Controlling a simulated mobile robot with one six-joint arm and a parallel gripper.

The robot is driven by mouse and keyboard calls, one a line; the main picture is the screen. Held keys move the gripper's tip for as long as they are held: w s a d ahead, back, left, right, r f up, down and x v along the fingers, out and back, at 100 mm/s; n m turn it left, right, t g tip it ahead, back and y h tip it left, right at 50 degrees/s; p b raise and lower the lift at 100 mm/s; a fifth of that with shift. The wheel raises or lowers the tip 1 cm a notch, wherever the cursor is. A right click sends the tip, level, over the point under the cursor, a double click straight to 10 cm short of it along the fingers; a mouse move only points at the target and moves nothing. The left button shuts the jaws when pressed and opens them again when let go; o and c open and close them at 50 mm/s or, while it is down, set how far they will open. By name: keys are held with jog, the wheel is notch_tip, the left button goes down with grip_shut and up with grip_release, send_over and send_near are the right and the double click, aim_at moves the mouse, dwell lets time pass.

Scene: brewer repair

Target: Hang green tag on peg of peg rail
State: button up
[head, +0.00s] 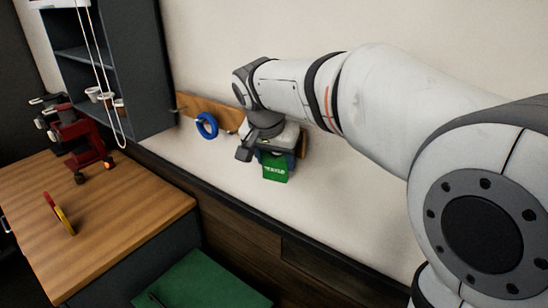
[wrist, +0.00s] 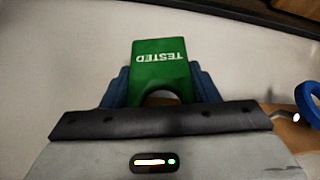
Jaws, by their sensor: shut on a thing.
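The green tag (head: 275,168) with white lettering hangs from my gripper (head: 276,153) in front of the wall. In the wrist view the tag (wrist: 160,60) reads TESTED upside down and sits between the two blue fingers, which are shut on it. The tag's hole is partly visible at the gripper's edge. The wooden peg rail (head: 222,110) runs along the wall behind my gripper, which hides part of it. A bare peg (wrist: 284,114) shows at the right in the wrist view. I cannot tell whether the tag touches a peg.
A blue ring (head: 207,126) hangs on the rail left of my gripper. A dark cabinet (head: 138,70) with a looped white cord (head: 103,75) stands further left. A green surface (head: 205,280) lies below.

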jog(key=o, duration=1)
jog(key=shift+o, duration=0.2)
jog(key=shift+r, duration=0.1)
